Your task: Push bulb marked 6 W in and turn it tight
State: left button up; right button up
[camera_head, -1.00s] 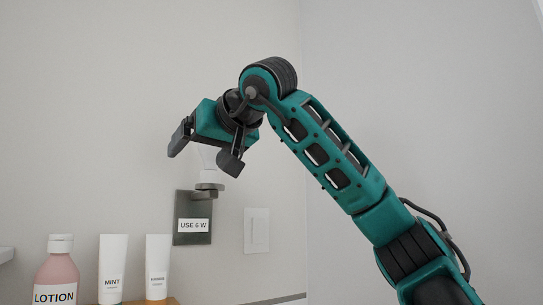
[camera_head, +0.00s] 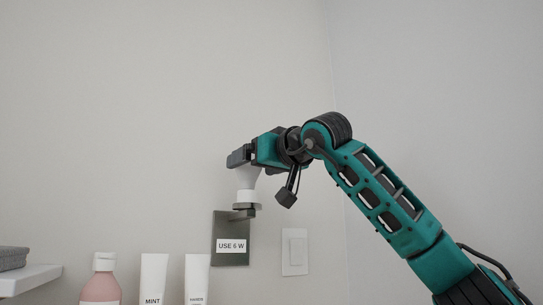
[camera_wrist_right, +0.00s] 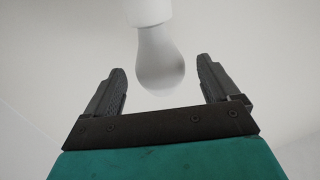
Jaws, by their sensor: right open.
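A white bulb (camera_head: 247,178) stands upright, glass up, on the white holder (camera_head: 246,199) of a dark wall plate (camera_head: 231,256) labelled "USE 6 W". No marking on the bulb is legible. My right gripper (camera_head: 237,157) comes in from the right at the height of the glass and hides its top. In the right wrist view, the bulb's glass (camera_wrist_right: 160,60) lies between the two open fingers of the gripper (camera_wrist_right: 161,68), with a gap on each side. How far the bulb sits in the holder cannot be told. My left gripper is not in view.
A pale wall switch (camera_head: 295,251) is right of the plate. A pink bottle (camera_head: 101,287), a MINT tube (camera_head: 153,275) and another white tube (camera_head: 197,275) stand below left. A white shelf (camera_head: 30,279) with a grey folded cloth (camera_head: 12,258) is at far left. The wall above is clear.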

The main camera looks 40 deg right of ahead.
jog(key=shift+w, duration=1.35)
jog(key=c, duration=1.2)
jog(key=shift+a+m+h, duration=0.1)
jog(key=shift+m+h, duration=0.6)
jog(key=shift+h, duration=0.4)
jog(key=m+g+h, duration=0.1)
jog(key=m+h, duration=0.1)
jog(key=h, duration=0.1)
jog(key=shift+m+h, duration=0.3)
jog(key=shift+h, duration=0.2)
